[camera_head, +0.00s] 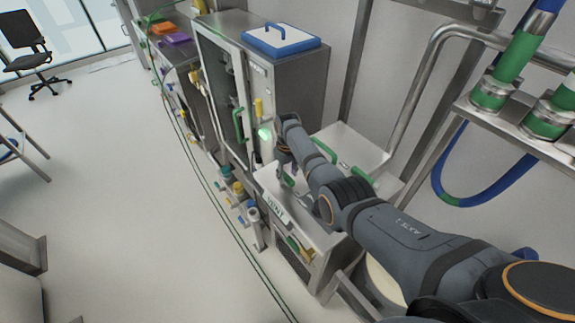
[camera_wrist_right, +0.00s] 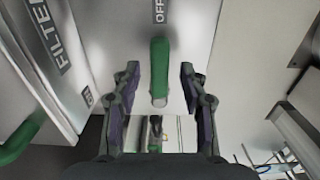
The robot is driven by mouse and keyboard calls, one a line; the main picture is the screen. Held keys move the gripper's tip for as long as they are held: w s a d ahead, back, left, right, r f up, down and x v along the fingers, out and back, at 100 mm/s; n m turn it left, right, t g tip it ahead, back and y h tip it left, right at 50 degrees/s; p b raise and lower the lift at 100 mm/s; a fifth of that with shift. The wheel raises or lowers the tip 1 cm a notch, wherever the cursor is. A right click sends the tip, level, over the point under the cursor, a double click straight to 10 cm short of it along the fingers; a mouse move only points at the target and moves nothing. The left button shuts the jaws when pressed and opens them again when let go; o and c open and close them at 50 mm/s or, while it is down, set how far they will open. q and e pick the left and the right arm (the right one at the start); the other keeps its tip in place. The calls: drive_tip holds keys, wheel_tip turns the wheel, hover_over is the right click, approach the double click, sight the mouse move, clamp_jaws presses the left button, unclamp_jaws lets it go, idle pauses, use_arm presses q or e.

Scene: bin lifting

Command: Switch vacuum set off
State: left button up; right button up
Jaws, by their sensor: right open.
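A green lever (camera_wrist_right: 159,68) with a pale rounded end shows in the right wrist view, on a grey metal panel (camera_wrist_right: 118,22). The label OFF (camera_wrist_right: 158,12) is just above it. My right gripper (camera_wrist_right: 158,88) is open, with one finger on each side of the lever in the picture. I see a gap on both sides; whether the fingertips reach its depth I cannot tell. In the head view my right gripper (camera_head: 286,170) is over the steel unit beside the tall cabinet, and my arm hides part of that area. My left gripper is not in view.
A steel cabinet (camera_head: 285,80) with a green door handle (camera_head: 239,125) and a lit green lamp (camera_head: 264,134) stands behind the gripper. A blue-and-white box (camera_head: 282,40) lies on top. A FILTER panel (camera_wrist_right: 58,45) is close at left in the wrist view.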

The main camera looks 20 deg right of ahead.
sight(287, 178)
wheel_tip(287, 178, up, 11)
idle(0.6)
